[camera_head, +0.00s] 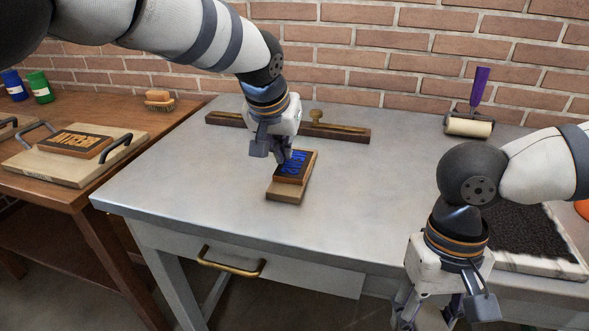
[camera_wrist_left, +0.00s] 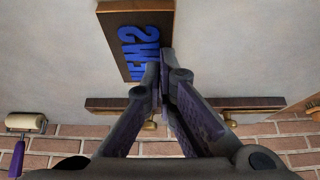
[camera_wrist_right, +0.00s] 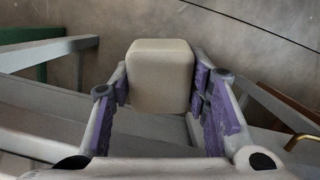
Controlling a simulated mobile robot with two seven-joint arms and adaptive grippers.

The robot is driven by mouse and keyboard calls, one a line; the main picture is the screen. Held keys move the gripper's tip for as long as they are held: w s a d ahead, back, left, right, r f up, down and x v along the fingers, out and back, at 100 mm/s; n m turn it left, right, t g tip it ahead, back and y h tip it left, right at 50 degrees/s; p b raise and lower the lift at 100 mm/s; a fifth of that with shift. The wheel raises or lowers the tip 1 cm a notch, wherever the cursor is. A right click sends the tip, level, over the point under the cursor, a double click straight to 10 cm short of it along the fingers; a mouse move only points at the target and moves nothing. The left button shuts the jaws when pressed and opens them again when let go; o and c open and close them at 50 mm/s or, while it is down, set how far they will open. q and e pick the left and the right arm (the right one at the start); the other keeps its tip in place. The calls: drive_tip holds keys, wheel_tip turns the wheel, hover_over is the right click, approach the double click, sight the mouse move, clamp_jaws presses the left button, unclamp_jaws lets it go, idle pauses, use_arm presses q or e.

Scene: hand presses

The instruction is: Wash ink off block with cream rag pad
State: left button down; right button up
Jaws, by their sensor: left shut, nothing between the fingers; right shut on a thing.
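The block (camera_head: 295,165), with raised blue-inked letters, lies on the grey table and has a wooden piece (camera_head: 285,195) at its near end. My left gripper (camera_head: 284,158) is shut and empty, its tips at the block's far end. In the left wrist view the tips (camera_wrist_left: 165,55) overlap the block's edge beside the blue letters (camera_wrist_left: 138,50); I cannot tell if they touch. My right gripper (camera_head: 430,318) hangs low in front of the table's front edge, partly cut off. In the right wrist view it is shut on the cream rag pad (camera_wrist_right: 160,78). The pad is not clear in the head view.
A wooden bar with a brass knob (camera_head: 340,132) lies behind the block. A roller with a purple handle (camera_head: 472,122) is at the back right. A black ink slab (camera_head: 530,238) sits at right. A tray (camera_head: 30,168) with another block (camera_head: 75,142) is on the left bench.

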use_arm(q)
drive_tip(key=shift+f, duration=0.1)
